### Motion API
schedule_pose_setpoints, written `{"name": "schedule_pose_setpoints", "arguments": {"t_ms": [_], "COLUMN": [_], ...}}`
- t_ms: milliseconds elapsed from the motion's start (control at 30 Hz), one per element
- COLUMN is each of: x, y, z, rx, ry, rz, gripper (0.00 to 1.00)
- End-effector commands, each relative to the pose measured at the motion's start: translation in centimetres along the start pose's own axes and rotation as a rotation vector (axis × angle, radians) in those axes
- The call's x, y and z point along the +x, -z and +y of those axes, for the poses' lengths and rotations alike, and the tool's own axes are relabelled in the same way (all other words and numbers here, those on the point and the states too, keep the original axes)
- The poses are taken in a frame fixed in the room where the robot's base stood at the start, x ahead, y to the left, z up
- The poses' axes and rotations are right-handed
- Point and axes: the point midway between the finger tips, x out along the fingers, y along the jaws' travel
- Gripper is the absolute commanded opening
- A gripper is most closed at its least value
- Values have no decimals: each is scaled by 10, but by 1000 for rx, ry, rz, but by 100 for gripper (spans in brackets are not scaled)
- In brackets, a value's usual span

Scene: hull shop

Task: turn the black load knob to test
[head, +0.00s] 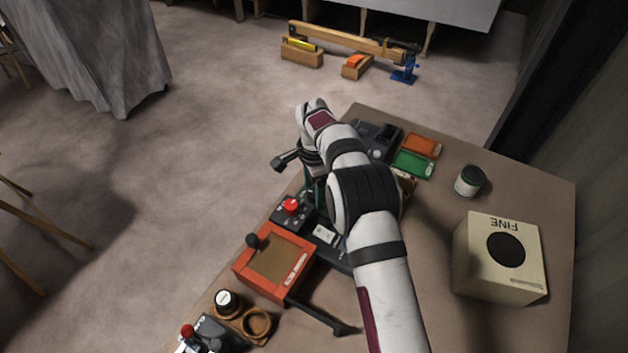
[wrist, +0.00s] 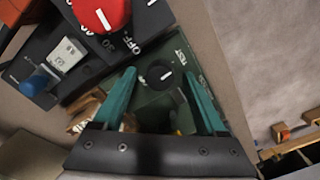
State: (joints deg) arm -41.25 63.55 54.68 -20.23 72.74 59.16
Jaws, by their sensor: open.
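The black load knob (wrist: 160,75) is in the wrist view, round with a white pointer line, on a dark green box (wrist: 152,103). White lettering that reads like TEST stands on the box to the right of the knob. My gripper (wrist: 160,80) is open, its two teal fingers on either side of the knob in the picture. I cannot tell whether either finger touches it. The pointer is short and slanted, and does not clearly line up with the lettering. In the head view my arm hides the knob.
A red knob (wrist: 100,12) with OFF marking sits close by on a black box; a blue knob (wrist: 36,84) is left of it. On the bench are an orange-framed box (head: 272,262), a FINE carton (head: 498,262), a jar (head: 469,181) and a green tray (head: 412,163).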

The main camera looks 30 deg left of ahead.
Motion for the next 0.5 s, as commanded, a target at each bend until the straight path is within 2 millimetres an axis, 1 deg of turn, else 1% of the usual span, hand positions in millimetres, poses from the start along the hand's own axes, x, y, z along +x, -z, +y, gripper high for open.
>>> {"name": "schedule_pose_setpoints", "arguments": {"t_ms": [67,167,400,500], "x": [-10,-34,-108,-132], "y": [0,0,0,0], "z": [-1,-1,-1,-1], "rx": [-1,0,1,1], "ry": [3,5,7,6], "rz": [1,2,1,2], "gripper": [74,74,74,74]}}
